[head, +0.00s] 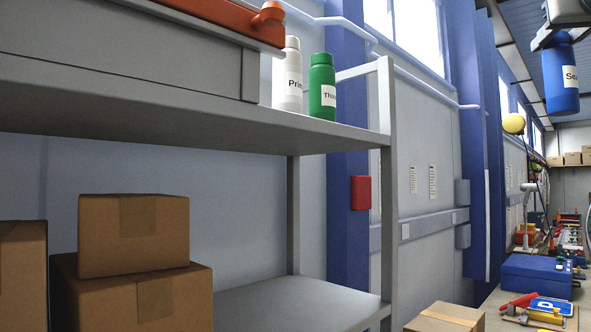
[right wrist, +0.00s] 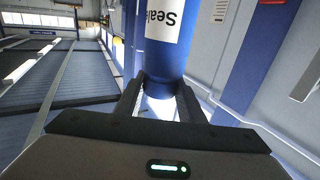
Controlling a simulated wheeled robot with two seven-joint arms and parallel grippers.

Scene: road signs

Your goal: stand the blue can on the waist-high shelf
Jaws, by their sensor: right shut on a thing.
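The blue can (head: 562,80), with a white label, hangs upright at the upper right of the head view. My right gripper (head: 557,38) is shut on its top end, and the can is in the air, apart from the shelves. In the right wrist view the can (right wrist: 165,58) sits between the two dark fingers (right wrist: 160,92). A grey shelf unit fills the left: an upper board (head: 200,118) and a lower board (head: 300,300). I cannot tell which is the waist-high one. My left gripper is not in view.
A white bottle (head: 288,75) and a green bottle (head: 322,87) stand near the upper board's right end. Cardboard boxes (head: 135,235) fill the lower board's left; its right part is bare. A post (head: 387,190) stands at the unit's right corner. A workbench (head: 490,310) holds tools.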

